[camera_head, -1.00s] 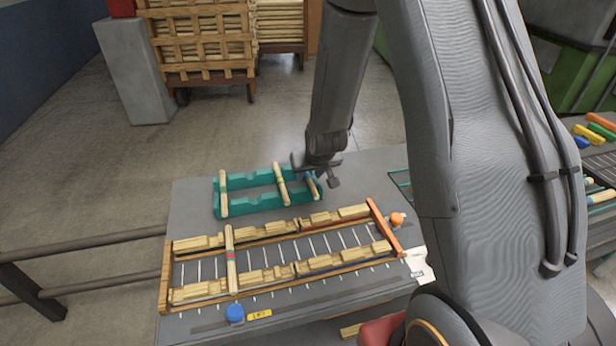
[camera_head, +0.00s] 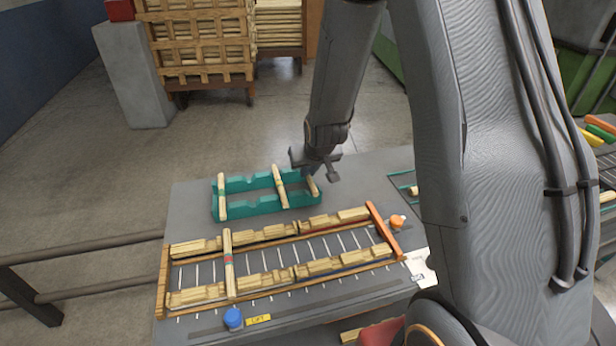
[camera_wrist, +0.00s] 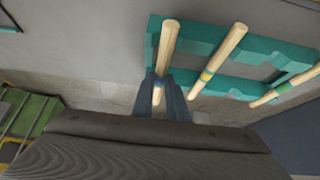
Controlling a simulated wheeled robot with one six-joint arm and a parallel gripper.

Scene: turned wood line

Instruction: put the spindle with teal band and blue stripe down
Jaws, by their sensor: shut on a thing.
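My gripper (camera_head: 316,170) is at the right end of the teal rack (camera_head: 265,203). In the wrist view its fingers (camera_wrist: 163,88) are shut on a pale wood spindle (camera_wrist: 167,45). A blue stripe shows on it between the fingers; any teal band is hidden there. In the head view the held spindle (camera_head: 314,187) lies across the rack's right end, mostly hidden by the gripper. I cannot tell whether it rests in the notches or hangs just above. A spindle with a yellow band (camera_wrist: 219,58) lies beside it in the rack, and another spindle (camera_head: 222,197) lies at the left end.
A wooden frame (camera_head: 165,272) in front carries a spindle with red and green marks (camera_head: 229,262). A blue knob (camera_head: 233,317) and an orange knob (camera_head: 397,222) sit near it. The grey tabletop (camera_head: 375,175) is bare right of the teal rack.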

